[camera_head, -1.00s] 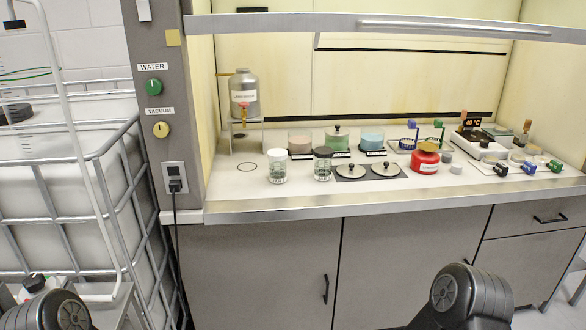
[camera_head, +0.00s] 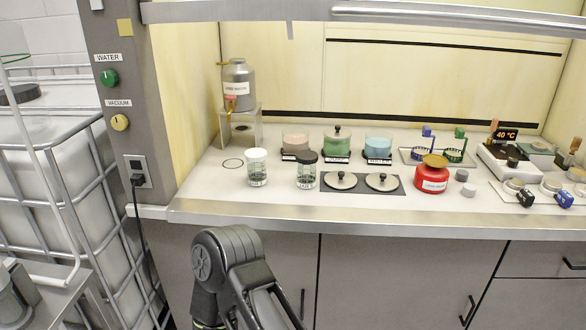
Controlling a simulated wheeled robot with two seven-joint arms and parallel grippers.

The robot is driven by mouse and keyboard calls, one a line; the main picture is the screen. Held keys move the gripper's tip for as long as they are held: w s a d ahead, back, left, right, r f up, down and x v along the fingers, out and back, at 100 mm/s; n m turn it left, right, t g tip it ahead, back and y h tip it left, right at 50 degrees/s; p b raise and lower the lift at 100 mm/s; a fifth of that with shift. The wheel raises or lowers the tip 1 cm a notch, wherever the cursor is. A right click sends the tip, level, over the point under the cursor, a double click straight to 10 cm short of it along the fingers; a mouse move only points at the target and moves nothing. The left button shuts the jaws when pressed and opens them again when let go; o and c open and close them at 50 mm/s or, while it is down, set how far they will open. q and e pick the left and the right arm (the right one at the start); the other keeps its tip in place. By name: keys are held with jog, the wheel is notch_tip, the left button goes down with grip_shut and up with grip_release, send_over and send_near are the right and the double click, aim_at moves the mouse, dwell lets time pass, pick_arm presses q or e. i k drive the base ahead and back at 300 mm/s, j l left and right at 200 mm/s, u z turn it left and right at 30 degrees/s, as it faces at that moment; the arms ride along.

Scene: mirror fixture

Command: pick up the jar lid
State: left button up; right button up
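Two round, pale lids with dark knobs lie side by side on a dark mat (camera_head: 331,187) near the front of the bench: the left lid (camera_head: 340,181) and the right lid (camera_head: 381,182). Behind them stand a pink jar (camera_head: 296,142) and a blue jar (camera_head: 377,145), both apparently without lids, and a green jar (camera_head: 337,145) with a knobbed lid on it. One of my black arms rises from the bottom, left of the middle, below the bench edge. Neither gripper's fingertips can be made out.
Left of the mat stand a glass jar with a white cap (camera_head: 257,168) and one with a black cap (camera_head: 306,170). A red container (camera_head: 431,177) stands close to the mat's right. A metal bar (camera_head: 440,13) crosses above. The bench front (camera_head: 330,222) is clear.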

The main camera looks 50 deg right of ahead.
aim_at(342, 179)
jog(key=k+l+u, duration=0.15)
jog(key=k+l, duration=0.15)
jog(key=l, duration=0.3)
jog(key=k+l+u, duration=0.15)
jog(key=k+l, duration=0.2)
jog(key=l, duration=0.25)
jog(key=k+l+u, duration=0.1)
jog(key=k+l, duration=0.3)
jog(key=l, duration=0.15)
jog(key=k+l+u, duration=0.15)
jog(key=k+l, duration=0.2)
jog(key=l, duration=0.15)
